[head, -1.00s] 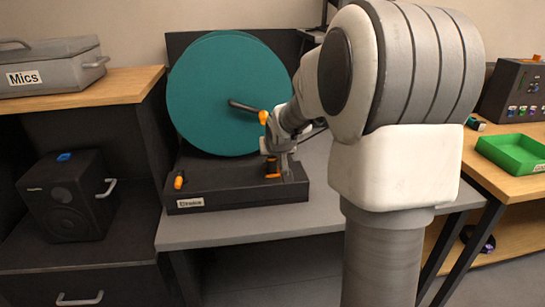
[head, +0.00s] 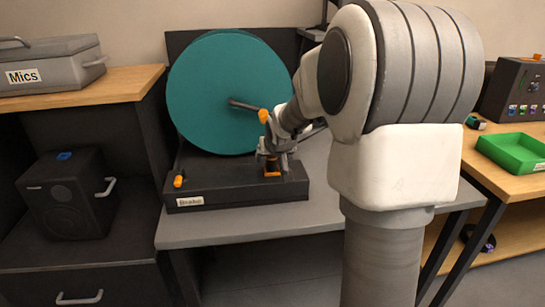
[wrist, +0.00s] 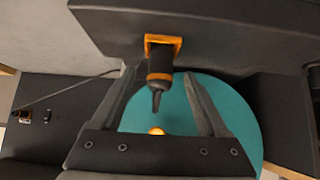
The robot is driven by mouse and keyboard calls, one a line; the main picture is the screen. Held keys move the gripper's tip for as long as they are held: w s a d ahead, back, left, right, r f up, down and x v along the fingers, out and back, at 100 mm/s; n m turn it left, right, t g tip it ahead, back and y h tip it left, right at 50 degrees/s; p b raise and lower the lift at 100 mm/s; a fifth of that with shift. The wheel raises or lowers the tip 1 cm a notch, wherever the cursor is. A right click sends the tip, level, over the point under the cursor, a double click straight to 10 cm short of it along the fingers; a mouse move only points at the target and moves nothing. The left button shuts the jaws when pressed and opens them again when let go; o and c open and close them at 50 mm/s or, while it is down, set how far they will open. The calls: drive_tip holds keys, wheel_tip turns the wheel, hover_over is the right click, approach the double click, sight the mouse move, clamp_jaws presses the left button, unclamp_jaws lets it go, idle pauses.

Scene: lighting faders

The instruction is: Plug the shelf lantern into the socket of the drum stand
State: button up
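The drum stand's dark base (head: 230,195) sits on the grey table with a big teal drum (head: 215,90) above it. An orange-rimmed socket (wrist: 151,40) is in the base, and it also shows in the head view (head: 272,173). A black plug with an orange band (wrist: 160,75) stands at the socket, its nose apparently in it; depth is hard to judge. My gripper (wrist: 162,74) is over the socket, its two fingers apart on either side of the plug with gaps showing. In the head view my gripper (head: 275,157) is small and partly hidden. I cannot identify the lantern.
A crank with an orange knob (head: 263,117) sticks out from the drum close to my wrist. An orange lever (head: 179,181) is at the base's left. A thin cable (wrist: 70,92) crosses the wrist view's left. A green tray (head: 515,152) is on the right table.

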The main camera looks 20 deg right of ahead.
drive_tip(key=shift+s+r+p, duration=0.25)
drive_tip(key=shift+r+p, duration=0.15)
drive_tip(key=shift+r, duration=0.05)
drive_tip(key=p+v, duration=1.6)
drive_tip(key=shift+s, duration=0.3)
drive_tip(key=shift+a+r, duration=0.1)
